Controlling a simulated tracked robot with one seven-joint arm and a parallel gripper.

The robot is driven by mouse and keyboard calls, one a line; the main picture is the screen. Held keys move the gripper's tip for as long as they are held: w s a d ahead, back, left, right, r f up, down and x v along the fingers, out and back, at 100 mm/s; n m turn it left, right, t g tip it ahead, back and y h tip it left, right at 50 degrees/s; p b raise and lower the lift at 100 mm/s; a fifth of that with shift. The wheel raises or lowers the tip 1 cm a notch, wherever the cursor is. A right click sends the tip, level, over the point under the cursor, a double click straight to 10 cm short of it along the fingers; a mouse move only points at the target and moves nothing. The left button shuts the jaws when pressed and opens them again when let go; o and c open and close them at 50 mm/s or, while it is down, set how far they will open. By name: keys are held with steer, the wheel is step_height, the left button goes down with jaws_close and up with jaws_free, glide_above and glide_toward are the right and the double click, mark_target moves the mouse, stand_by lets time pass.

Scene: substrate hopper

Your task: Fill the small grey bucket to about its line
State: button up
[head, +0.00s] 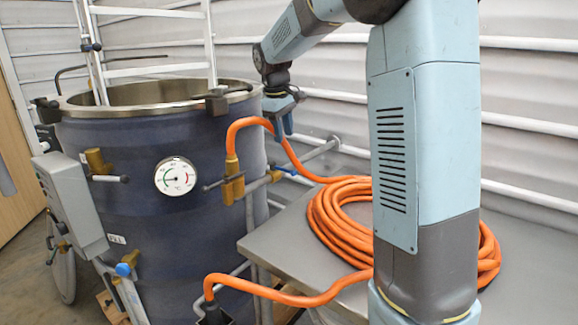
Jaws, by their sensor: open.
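A large dark blue vat (140,240) with an open metal rim stands at the left. A brass valve (232,182) with a thin handle sits on its right side. An orange hose (245,124) rises from this valve and runs right to a coil on a metal table. Another stretch of hose bends down at the bottom into a dark grey piece (213,313), cut off by the frame edge. I cannot tell whether this is the small grey bucket; no line shows. My gripper (281,132) is open, pointing down above the valve's level and overlapping the hose in the picture; contact is unclear.
The metal table (290,240) carries the hose coil (335,215). A round dial (176,176), a grey box (70,205) and a blue-knobbed valve (126,268) are on the vat. A white ladder (150,8) leans at the rim. My arm hides part of the coil.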

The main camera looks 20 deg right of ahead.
mark_target(288, 171)
steer(key=f, duration=0.4)
steer(key=w+d+f, duration=0.1)
steer(key=f, duration=0.3)
steer(key=d+f, duration=0.1)
steer(key=f, duration=0.3)
steer(key=shift+w, duration=0.15)
steer(key=shift+r, duration=0.1)
jaws_close()
